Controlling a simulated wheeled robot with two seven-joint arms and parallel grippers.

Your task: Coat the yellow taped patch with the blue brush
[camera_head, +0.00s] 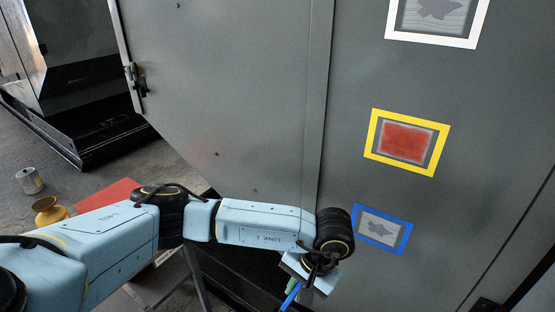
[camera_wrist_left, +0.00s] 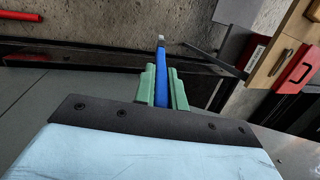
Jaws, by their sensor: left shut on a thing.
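The yellow taped patch (camera_head: 405,142) is on the grey enclosure panel, right of centre in the head view. Red coating fills most of it, with a grey margin inside the yellow tape. My left gripper (camera_head: 296,285) is below and left of the patch, well apart from it. In the left wrist view its green fingers (camera_wrist_left: 161,88) are shut on the blue brush (camera_wrist_left: 161,70), whose blue shaft points away to a small pale end. The blue also shows at the gripper in the head view (camera_head: 290,298). I cannot make out the bristles. My right gripper is not in view.
A white-taped patch (camera_head: 481,28) is above and a blue-taped patch (camera_head: 359,219) below, both grey inside. A grey can (camera_head: 29,180), a yellow-brown pot (camera_head: 47,210) and a red sheet (camera_head: 108,195) are at left. The left wrist view shows a red case (camera_wrist_left: 297,70).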

